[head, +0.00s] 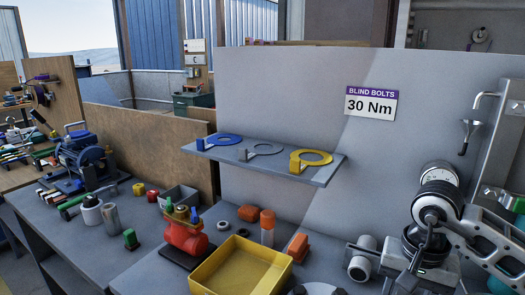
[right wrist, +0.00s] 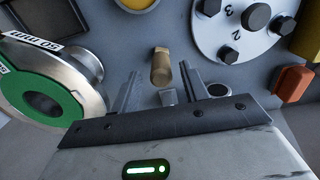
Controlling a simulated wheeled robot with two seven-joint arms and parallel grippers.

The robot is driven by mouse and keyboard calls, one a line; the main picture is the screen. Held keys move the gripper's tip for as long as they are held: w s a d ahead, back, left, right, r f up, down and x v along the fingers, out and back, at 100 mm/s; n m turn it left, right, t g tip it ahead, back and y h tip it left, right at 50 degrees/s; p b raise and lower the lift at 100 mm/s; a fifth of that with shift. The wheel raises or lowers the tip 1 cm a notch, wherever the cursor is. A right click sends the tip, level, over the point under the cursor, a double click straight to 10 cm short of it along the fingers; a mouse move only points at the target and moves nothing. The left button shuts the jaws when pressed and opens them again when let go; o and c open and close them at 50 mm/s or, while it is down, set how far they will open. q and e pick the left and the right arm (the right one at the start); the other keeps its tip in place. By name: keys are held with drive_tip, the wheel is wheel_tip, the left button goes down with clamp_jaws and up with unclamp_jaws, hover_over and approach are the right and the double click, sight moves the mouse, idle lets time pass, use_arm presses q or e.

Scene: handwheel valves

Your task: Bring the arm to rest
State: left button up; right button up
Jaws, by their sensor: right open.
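My right arm (head: 440,205) comes in from the right edge in the head view, over the right end of the grey workbench. Its gripper cannot be made out there. In the right wrist view my right gripper (right wrist: 161,78) is open, its two fingers apart. A small brass-coloured cylinder (right wrist: 161,67) shows beyond the gap between the fingers; I see no finger touching it. A metal piece with a green ring face (right wrist: 62,103) is close to the left of the fingers. My left arm and gripper are not in view.
The workbench holds a yellow tray (head: 243,268) and a red valve body (head: 184,238). A shelf (head: 255,165) with ring plates juts from the grey panel.

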wheel_tip(320, 180, down, 5)
drive_tip(key=shift+b, duration=0.3)
wheel_tip(320, 180, up, 4)
drive_tip(key=shift+f, duration=0.15)
drive_tip(key=shift+s+a+r, duration=0.15)
drive_tip(key=shift+s+r, duration=0.05)
drive_tip(key=shift+r, duration=0.3)
drive_tip(key=shift+f, duration=0.15)
